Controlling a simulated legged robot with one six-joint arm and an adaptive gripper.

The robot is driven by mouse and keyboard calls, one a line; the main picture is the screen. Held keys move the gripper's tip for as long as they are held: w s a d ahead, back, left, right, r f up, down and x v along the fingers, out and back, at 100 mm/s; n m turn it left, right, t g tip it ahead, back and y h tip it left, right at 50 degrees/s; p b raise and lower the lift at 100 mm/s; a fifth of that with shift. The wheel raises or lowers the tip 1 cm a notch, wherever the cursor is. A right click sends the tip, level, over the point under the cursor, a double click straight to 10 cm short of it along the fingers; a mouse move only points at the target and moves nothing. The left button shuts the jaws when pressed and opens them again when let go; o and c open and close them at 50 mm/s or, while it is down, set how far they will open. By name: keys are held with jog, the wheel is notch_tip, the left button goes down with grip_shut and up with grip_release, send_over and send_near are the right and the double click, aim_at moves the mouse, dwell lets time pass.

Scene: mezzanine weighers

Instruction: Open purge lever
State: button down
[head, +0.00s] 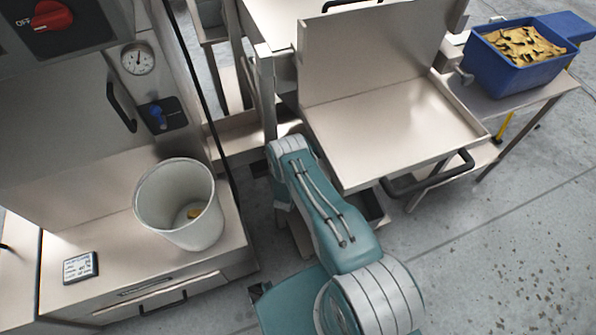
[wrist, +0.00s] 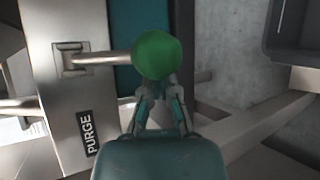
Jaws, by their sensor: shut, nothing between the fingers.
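The purge lever shows in the wrist view as a metal rod (wrist: 100,57) with a round green knob (wrist: 157,55) on its right end. The rod comes out of a square slot plate (wrist: 70,59) on a pale metal panel. A PURGE label (wrist: 87,132) is on the panel below the slot. My gripper (wrist: 157,88) is shut and empty, right at the lower side of the knob. The knob overlaps the fingertips in the picture, and I cannot tell whether they touch. In the head view my arm hides the lever and the gripper.
In the head view a pale tray table with a black handle (head: 430,175) stands right of my arm. A white bucket (head: 187,211) stands on the left bench. A blue bin (head: 516,76) of yellowish pieces is at the back right. Open floor lies at the lower right.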

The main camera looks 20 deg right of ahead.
jog(key=shift+s+r+g, duration=0.2)
jog(key=shift+r+g, duration=0.2)
jog(key=shift+g, duration=0.1)
notch_tip(320, 180, up, 9)
jog(key=s+n+g, duration=0.1)
jog(key=g, duration=0.1)
jog(key=shift+s+n+g+y, duration=0.25)
jog(key=shift+n+g+y, duration=0.05)
jog(key=shift+g, duration=0.1)
dwell(0.5)
jog(key=shift+d+r, duration=0.1)
dwell(0.4)
jog(key=v, duration=1.2)
